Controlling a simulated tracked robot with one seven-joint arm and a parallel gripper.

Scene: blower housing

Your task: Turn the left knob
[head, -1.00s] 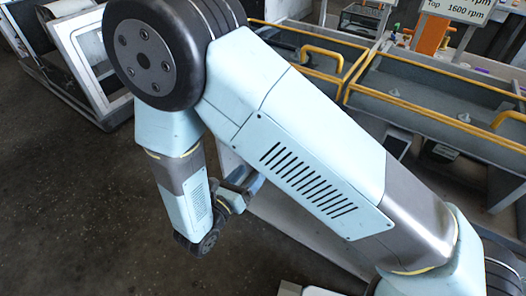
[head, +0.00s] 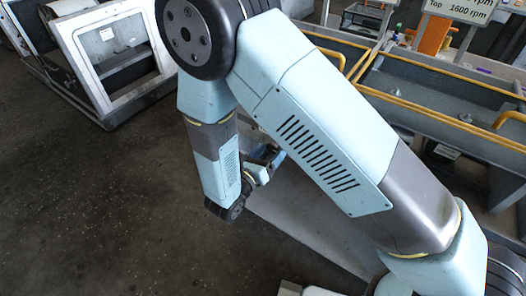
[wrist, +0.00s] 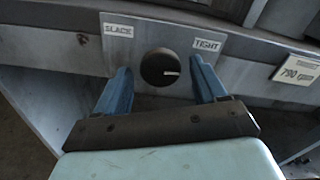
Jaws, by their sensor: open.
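In the wrist view a round black knob (wrist: 160,67) sits on a grey panel (wrist: 75,50). Its white pointer mark points right. A label reading "SLACK" (wrist: 118,30) is at its upper left and one reading "TIGHT" (wrist: 207,45) at its upper right. My gripper (wrist: 160,80) is open, with one blue finger on each side of the knob and a gap to it on both sides. Whether the fingertips reach the panel, I cannot tell. In the head view my gripper (head: 272,160) is partly hidden behind my arm, and the knob is hidden.
A tag reading "790 rpm" (wrist: 298,70) is on the panel at the right. In the head view, grey bays with yellow rails (head: 440,112) stand at the right. A white-framed unit (head: 110,55) stands at the upper left. The dark floor (head: 90,210) is clear at lower left.

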